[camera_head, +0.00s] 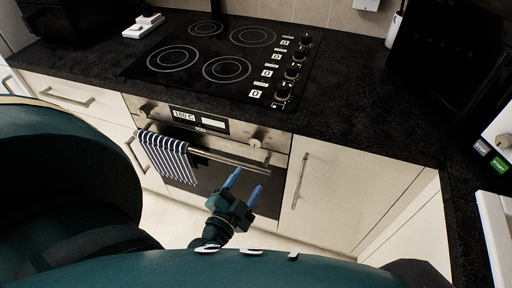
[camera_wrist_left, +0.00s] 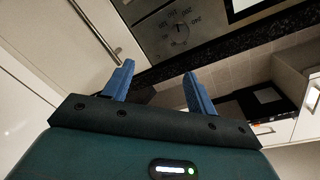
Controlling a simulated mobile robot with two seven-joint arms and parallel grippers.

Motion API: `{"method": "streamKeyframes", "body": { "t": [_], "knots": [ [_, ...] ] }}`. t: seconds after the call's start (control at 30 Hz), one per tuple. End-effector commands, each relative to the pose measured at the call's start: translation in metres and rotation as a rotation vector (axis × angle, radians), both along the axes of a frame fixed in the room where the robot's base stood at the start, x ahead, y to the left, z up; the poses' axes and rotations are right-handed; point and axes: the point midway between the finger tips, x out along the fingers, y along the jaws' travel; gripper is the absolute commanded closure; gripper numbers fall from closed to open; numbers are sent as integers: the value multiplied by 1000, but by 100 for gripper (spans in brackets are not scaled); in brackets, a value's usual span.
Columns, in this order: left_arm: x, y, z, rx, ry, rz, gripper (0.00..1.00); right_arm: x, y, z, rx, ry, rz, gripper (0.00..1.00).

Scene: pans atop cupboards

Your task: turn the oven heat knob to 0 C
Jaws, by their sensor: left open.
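The oven (camera_head: 215,190) is set below the hob, and its display (camera_head: 185,115) seems to read 180 C. The heat knob (camera_head: 257,139) is a round silver knob on the right of the oven's front panel. In the left wrist view, the knob (camera_wrist_left: 181,29) has numbers printed around it; its exact setting is too small to tell. My left gripper (camera_head: 246,181) is open and empty, with blue fingers, in front of the oven door and below the knob. In the left wrist view the gripper (camera_wrist_left: 159,70) is apart from the knob. My right gripper is not in view.
The oven door handle (camera_head: 220,155) sticks out below the panel, with a striped towel (camera_head: 165,157) on its left part. Another knob (camera_head: 147,109) is at the panel's left. The hob (camera_head: 225,58) is above. A cupboard door (camera_head: 340,195) is to the right.

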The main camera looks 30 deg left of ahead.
Motion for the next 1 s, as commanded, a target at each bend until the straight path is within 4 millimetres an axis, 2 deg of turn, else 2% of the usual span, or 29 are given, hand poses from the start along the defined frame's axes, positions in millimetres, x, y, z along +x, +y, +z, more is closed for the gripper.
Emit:
{"method": "streamKeyframes", "body": {
  "t": [0.1,0.27,0.37,0.7,0.83,1.0],
  "knots": [
    [0,19,-4,76,-7,82,43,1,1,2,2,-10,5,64],
    [6,29,-3,113,-7,118,43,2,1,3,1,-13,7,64],
    [20,32,-3,113,-9,117,43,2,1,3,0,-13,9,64],
    [89,48,-4,113,-8,115,43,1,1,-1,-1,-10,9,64],
    [109,53,-4,114,-8,115,43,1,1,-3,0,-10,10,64],
    [123,56,-4,112,-6,114,43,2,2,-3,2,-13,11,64]
  ]
}}
